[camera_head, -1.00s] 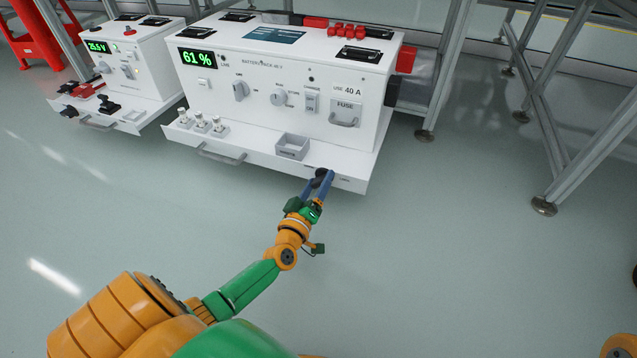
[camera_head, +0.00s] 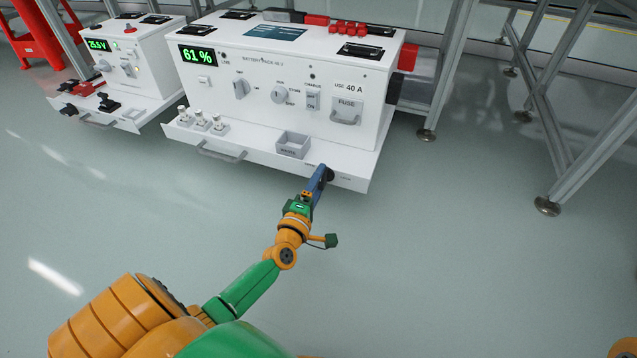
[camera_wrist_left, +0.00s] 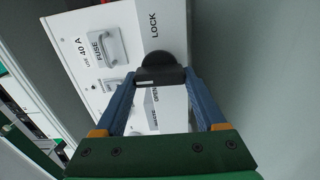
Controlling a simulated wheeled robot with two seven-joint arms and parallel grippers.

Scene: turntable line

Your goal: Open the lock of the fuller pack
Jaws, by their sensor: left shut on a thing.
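The white battery pack (camera_head: 215,105) has a green display (camera_head: 197,54) reading 61 %. A dark lock knob (camera_head: 328,174) sits at the right end of its front shelf. My left gripper (camera_head: 321,173) is at this knob and partly covers it. In the left wrist view, my left gripper (camera_wrist_left: 160,76) is shut on the knob (camera_wrist_left: 158,60), with a blue finger at each end of its bar. The word LOCK (camera_wrist_left: 154,25) is above the knob and OPEN (camera_wrist_left: 156,93) below it. My right gripper is not in view.
The shelf (camera_head: 250,149) carries a grey bin (camera_head: 292,145), several small metal-topped parts (camera_head: 200,121) and a front handle (camera_head: 221,153). A smaller white unit (camera_head: 150,63) reading 25.5 V stands at left. Metal frame legs (camera_head: 568,120) stand at right. The floor in front is clear.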

